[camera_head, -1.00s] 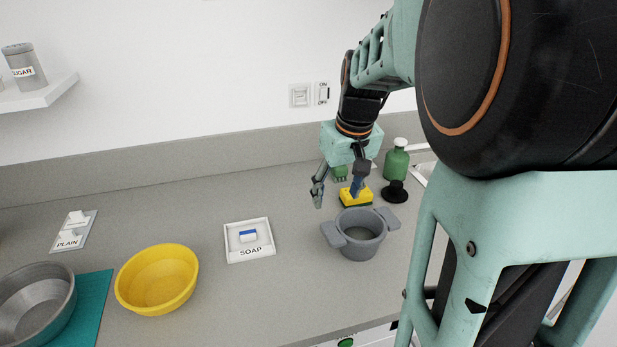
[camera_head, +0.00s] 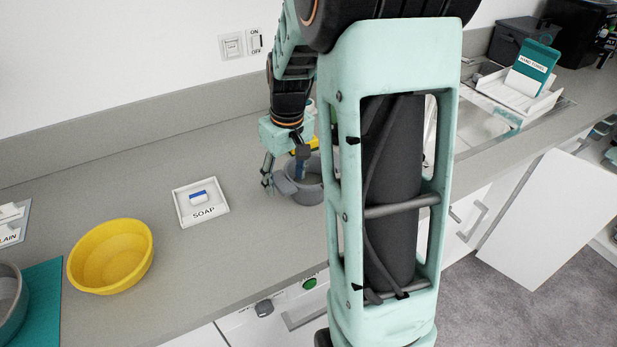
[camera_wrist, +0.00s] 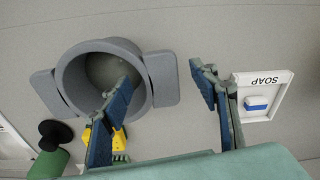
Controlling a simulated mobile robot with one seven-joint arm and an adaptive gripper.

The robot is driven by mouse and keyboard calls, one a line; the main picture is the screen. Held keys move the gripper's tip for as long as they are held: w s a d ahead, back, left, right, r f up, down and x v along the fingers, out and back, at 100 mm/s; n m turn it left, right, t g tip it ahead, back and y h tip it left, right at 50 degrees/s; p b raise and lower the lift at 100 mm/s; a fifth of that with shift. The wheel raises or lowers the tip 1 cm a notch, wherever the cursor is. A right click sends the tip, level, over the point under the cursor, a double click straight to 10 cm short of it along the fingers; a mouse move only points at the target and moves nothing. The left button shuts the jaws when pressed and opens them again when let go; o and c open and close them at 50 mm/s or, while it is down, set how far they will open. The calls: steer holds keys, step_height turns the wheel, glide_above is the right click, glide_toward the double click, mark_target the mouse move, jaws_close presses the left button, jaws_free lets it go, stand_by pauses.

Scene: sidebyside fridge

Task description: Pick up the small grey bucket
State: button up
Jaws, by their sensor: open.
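The small grey bucket (camera_head: 311,192) stands upright on the counter, partly hidden by my arm and gripper. In the wrist view the bucket (camera_wrist: 72,80) shows its round opening and two flat side handles. My gripper (camera_head: 284,176) is open and empty above the bucket's left side. In the wrist view, my gripper (camera_wrist: 163,80) has one finger over the bucket's opening and the other outside it. The bucket's wall and one handle (camera_wrist: 164,79) appear between the fingers. I cannot tell how far the fingertips are above the rim.
A white soap tray (camera_head: 201,215) lies left of the bucket, close to the outer finger. A yellow bowl (camera_head: 110,257) is further left. A yellow item (camera_wrist: 118,142) and a green bottle (camera_wrist: 48,164) are beside the bucket. A sink (camera_head: 486,118) is at right.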

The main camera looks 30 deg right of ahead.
steer(key=shift+f, duration=0.35)
steer(key=shift+c, duration=0.3)
steer(key=shift+r, duration=0.1)
jaws_close()
